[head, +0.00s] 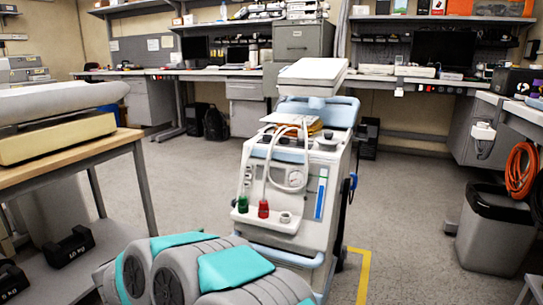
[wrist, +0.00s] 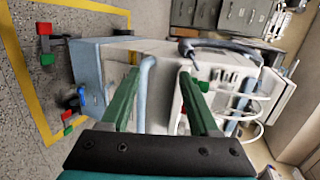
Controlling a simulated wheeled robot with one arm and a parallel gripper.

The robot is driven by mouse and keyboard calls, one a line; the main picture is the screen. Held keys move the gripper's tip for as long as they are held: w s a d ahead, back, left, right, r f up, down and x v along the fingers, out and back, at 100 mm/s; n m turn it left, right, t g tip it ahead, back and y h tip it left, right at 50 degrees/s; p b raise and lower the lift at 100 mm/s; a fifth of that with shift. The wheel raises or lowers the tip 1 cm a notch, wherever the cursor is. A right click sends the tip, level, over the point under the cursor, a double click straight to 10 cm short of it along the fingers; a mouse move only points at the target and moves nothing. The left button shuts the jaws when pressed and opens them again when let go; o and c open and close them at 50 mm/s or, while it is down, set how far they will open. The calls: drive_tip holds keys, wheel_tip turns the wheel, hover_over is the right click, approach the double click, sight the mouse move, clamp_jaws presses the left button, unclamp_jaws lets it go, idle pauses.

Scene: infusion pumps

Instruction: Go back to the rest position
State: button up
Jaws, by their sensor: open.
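A white and pale blue medical machine on a cart (head: 285,190) stands upright in the middle of the head view. It has a round gauge, a green knob (head: 243,204) and a red knob (head: 263,209) on its front. In the wrist view the machine (wrist: 100,68) appears turned sideways. My gripper (wrist: 160,73) is open there, its two green fingers spread in front of the machine. A pale blue bar (wrist: 147,80) shows between the fingers; I cannot tell how close it is. My grey and teal arm fills the bottom of the head view, and the gripper is not discernible there.
A wooden-topped table (head: 70,158) stands at the left with black weights on its lower shelf. A grey bin (head: 497,230) and an orange coiled hose (head: 521,170) are at the right. Workbenches line the back. Yellow floor tape (head: 363,277) runs beside the machine. Open floor (head: 405,190) lies right of it.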

wheel_tip(320, 180, up, 13)
drive_tip(key=a+n+g+y+p, duration=0.1)
drive_tip(key=n+y+p, duration=0.1)
drive_tip(key=n+y, duration=0.8)
drive_tip(key=s+d+r+n+g+y+p, duration=0.1)
drive_tip(key=s+d+r+n+g, duration=0.1)
drive_tip(key=s+d+n, duration=0.3)
drive_tip(key=s+d+f+n+g+h+p, duration=0.1)
drive_tip(key=s+d+f+n+g+h, duration=0.1)
drive_tip(key=s+d, duration=0.8)
drive_tip(key=s+d+f+n+g+h+p, duration=0.1)
drive_tip(key=s+d+f+g, duration=0.3)
drive_tip(key=s+d, duration=0.7)
drive_tip(key=s+d+f+n+g+h+p, duration=0.1)
drive_tip(key=s+d+f+n+g+h, duration=0.2)
drive_tip(key=s+d+g, duration=0.3)
drive_tip(key=s+d+f+h, duration=0.1)
drive_tip(key=s+d, duration=0.4)
drive_tip(key=s, duration=0.7)
